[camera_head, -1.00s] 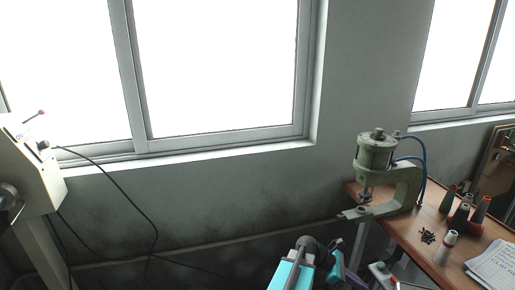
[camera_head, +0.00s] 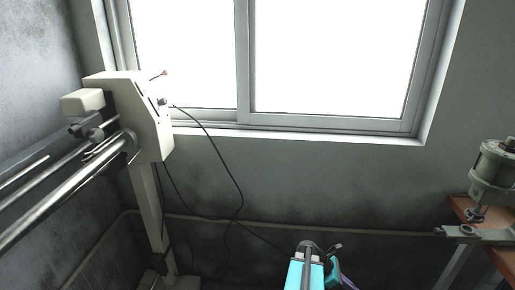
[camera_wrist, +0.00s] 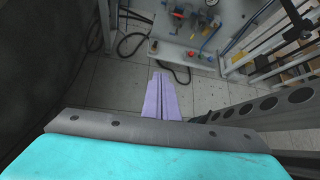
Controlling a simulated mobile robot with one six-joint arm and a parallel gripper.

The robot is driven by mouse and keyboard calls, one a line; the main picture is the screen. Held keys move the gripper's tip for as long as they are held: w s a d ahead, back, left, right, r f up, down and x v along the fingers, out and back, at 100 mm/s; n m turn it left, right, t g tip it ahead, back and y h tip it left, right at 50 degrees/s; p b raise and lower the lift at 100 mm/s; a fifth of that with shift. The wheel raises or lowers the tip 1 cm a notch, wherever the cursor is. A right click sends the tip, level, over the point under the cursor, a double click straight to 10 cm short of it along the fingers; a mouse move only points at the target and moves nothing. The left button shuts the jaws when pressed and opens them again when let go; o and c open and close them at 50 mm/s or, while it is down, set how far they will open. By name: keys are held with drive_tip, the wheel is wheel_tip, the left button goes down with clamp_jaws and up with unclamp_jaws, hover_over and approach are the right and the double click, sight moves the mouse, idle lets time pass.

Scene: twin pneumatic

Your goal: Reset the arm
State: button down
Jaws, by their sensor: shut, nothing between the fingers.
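My arm (camera_head: 305,270), teal and grey, shows at the bottom middle of the head view. A small purple part at its right edge may be my gripper, but most of it is cut off by the frame. In the wrist view my gripper (camera_wrist: 160,95) shows as two purple fingers side by side with no gap between them. It is shut and empty, above the tiled floor (camera_wrist: 100,85). Nothing touches the fingertips.
A cream machine (camera_head: 140,115) with long metal rails stands at the left, its black cable hanging down the wall. A green pneumatic press (camera_head: 492,170) is at the right edge on a wooden table. A panel with coloured fittings (camera_wrist: 205,25) shows in the wrist view.

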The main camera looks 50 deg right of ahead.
drive_tip(key=w+a+f+n+t+b, duration=0.2)
drive_tip(key=w+a+f, duration=0.6)
drive_tip(key=w+a, duration=0.4)
drive_tip(key=w+a+f+n+t+b, duration=0.1)
drive_tip(key=w+a+f+n+b, duration=0.1)
drive_tip(key=w+a+f, duration=0.9)
drive_tip(key=s+a+f+m+y+b, duration=0.1)
drive_tip(key=a+m, duration=0.3)
drive_tip(key=a, duration=0.6)
drive_tip(key=s+a+f+m+y+b, duration=0.1)
drive_tip(key=s+a+f+m+y, duration=0.1)
drive_tip(key=a, duration=0.8)
drive_tip(key=s+a+f+m+y+b, duration=0.1)
drive_tip(key=s+a+f+m, duration=0.2)
drive_tip(key=a, duration=0.6)
drive_tip(key=shift+a+f+m, duration=0.4)
drive_tip(key=shift+f+m, duration=0.45)
drive_tip(key=shift+m, duration=0.55)
